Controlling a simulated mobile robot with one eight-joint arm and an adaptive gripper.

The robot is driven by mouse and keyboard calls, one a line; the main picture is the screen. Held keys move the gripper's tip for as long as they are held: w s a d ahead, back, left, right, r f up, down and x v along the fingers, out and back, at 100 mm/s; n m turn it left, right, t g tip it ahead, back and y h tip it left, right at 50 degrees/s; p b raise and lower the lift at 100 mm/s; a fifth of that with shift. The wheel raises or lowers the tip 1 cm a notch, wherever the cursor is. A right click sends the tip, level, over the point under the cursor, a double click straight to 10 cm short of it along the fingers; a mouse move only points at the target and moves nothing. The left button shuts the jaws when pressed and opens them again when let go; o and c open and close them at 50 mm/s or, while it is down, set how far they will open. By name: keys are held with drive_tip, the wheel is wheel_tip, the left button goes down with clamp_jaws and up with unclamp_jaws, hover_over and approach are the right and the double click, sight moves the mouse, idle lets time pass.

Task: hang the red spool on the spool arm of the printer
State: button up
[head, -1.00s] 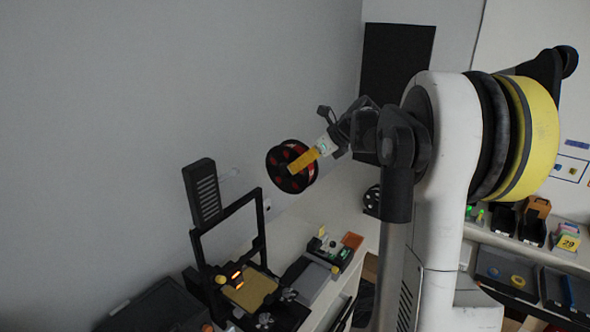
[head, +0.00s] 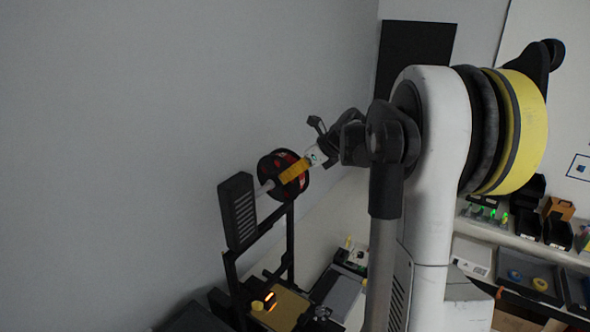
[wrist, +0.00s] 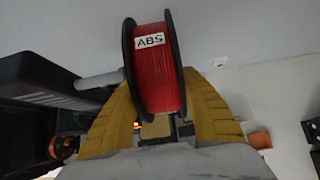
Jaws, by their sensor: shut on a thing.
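The red spool (head: 273,164), with black flanges, is held in the air at the top of the black printer (head: 290,245). In the wrist view the spool (wrist: 160,85) stands upright with an "ABS" label facing me. My gripper (head: 294,172) is shut on the spool, with a yellow finger on each side of it in the wrist view. The pale rod of the spool arm (head: 264,189) juts from the dark box on the printer and meets the spool's left side. In the wrist view the rod (wrist: 100,80) ends at the left flange; I cannot tell whether it enters the hub.
The dark slatted box (head: 238,211) stands close left of the spool. A grey wall runs behind. The printer's tan bed (head: 283,308) is below. Dark bins (head: 530,222) and trays (head: 525,272) sit on a bench at right.

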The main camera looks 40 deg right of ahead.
drive_tip(key=s+a+f, duration=0.1)
drive_tip(key=s+a, duration=0.2)
drive_tip(key=a, duration=0.6)
drive_tip(key=shift+s+a+f, duration=0.2)
drive_tip(key=shift+a+f, duration=0.15)
idle(0.4)
idle(0.5)
drive_tip(key=o, duration=1.4)
drive_tip(key=shift+o, duration=0.2)
